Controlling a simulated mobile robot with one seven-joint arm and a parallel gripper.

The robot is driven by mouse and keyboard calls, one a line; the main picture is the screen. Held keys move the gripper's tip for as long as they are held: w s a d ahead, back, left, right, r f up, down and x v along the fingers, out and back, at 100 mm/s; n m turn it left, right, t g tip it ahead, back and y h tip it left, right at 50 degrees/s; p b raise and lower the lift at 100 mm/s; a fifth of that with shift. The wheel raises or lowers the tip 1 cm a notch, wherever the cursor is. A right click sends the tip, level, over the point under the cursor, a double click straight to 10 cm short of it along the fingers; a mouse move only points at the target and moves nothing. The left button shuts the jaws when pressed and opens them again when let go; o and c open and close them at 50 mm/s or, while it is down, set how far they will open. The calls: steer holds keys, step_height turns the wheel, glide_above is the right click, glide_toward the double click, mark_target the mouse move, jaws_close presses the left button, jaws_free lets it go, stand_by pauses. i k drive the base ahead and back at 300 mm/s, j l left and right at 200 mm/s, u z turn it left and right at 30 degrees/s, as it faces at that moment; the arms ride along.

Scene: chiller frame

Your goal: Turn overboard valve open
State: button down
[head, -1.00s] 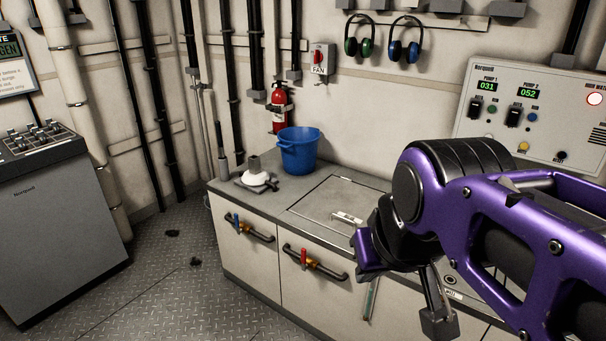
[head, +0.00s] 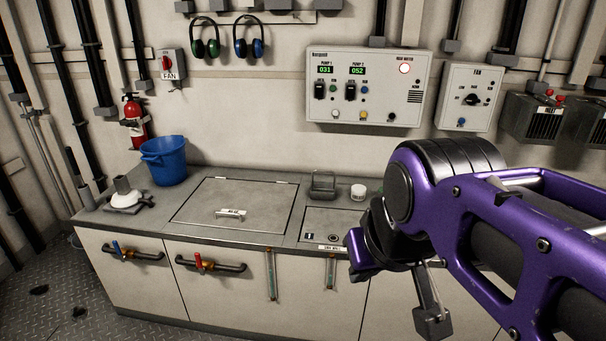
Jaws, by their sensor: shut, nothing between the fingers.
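Two small lever valves sit on dark pipes along the front of the counter cabinet. The valve at far left has a blue upright lever (head: 116,248). The one to its right has a red upright lever (head: 198,261) on a brass body. I cannot read which is the overboard valve. My purple arm reaches in from the right. My gripper (head: 432,322) hangs at its end, in front of the cabinet's right part. It is shut and empty, partly hidden behind the arm, well right of both valves and apart from them.
A fire extinguisher (head: 134,120) hangs at left. Floor shows at lower left.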

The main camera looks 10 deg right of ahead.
mark_target(202, 270)
steer(key=k+z, duration=0.15)
steer(key=z, duration=0.15)
steer(key=k+l+z, duration=0.1)
steer(key=z, duration=0.2)
steer(key=i+j, duration=0.15)
steer(key=j, duration=0.2)
steer(key=i+j, duration=0.15)
steer(key=j, duration=0.2)
steer(key=i+j, duration=0.15)
steer(key=j, duration=0.2)
steer(key=i+j, duration=0.15)
steer(key=j, duration=0.25)
steer(key=i+j, duration=0.15)
steer(key=j, duration=0.2)
